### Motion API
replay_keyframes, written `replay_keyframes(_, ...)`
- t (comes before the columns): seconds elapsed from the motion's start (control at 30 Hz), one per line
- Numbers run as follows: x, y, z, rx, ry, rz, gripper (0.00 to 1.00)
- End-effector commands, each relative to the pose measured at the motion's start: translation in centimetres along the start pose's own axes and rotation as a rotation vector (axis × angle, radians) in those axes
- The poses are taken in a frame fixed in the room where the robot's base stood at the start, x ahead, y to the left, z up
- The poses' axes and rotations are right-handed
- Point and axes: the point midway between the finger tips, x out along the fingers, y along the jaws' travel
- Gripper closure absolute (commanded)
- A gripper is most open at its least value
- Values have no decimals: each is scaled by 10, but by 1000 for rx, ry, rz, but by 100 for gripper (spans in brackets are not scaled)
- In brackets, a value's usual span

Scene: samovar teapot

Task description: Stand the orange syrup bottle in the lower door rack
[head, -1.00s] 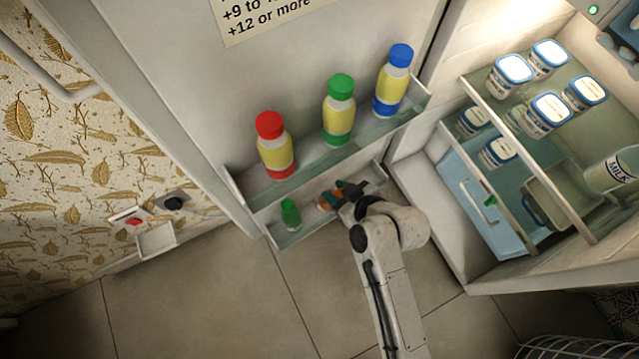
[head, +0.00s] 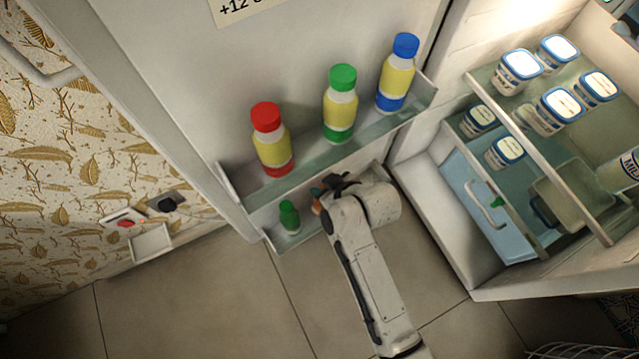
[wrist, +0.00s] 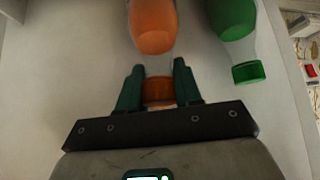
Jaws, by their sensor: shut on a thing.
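The orange syrup bottle (wrist: 153,25) has an orange body, a clear neck and an orange cap. In the wrist view my gripper (wrist: 158,75) is shut on it at the cap end, one green finger on each side. In the head view my gripper (head: 336,184) is at the lower door rack (head: 276,243), below the upper shelf. Only a small orange patch (head: 317,206) of the bottle shows there; my arm hides the rest. I cannot tell whether its base touches the rack floor. A green bottle (head: 289,216) stands in the rack to its left; it also shows in the wrist view (wrist: 235,25).
Red-capped (head: 271,140), green-capped (head: 341,104) and blue-capped (head: 397,74) bottles stand on the upper door shelf just above my gripper. The open fridge (head: 470,250) is at right, with tubs and a drawer. The floor in front of the door is clear.

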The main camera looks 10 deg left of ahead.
Motion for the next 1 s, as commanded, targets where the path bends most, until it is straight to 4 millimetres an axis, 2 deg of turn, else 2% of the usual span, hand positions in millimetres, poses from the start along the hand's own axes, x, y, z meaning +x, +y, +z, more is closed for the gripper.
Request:
replay_keyframes(0.03,3,1,-6,-5,-25,4,100)
replay_keyframes(0.3,10,1,-19,-2,-129,4,100)
replay_keyframes(0.43,19,0,-8,1,-130,3,100)
replay_keyframes(0.97,23,0,-5,1,-128,3,100)
replay_keyframes(1.0,23,0,-4,2,-130,2,62)
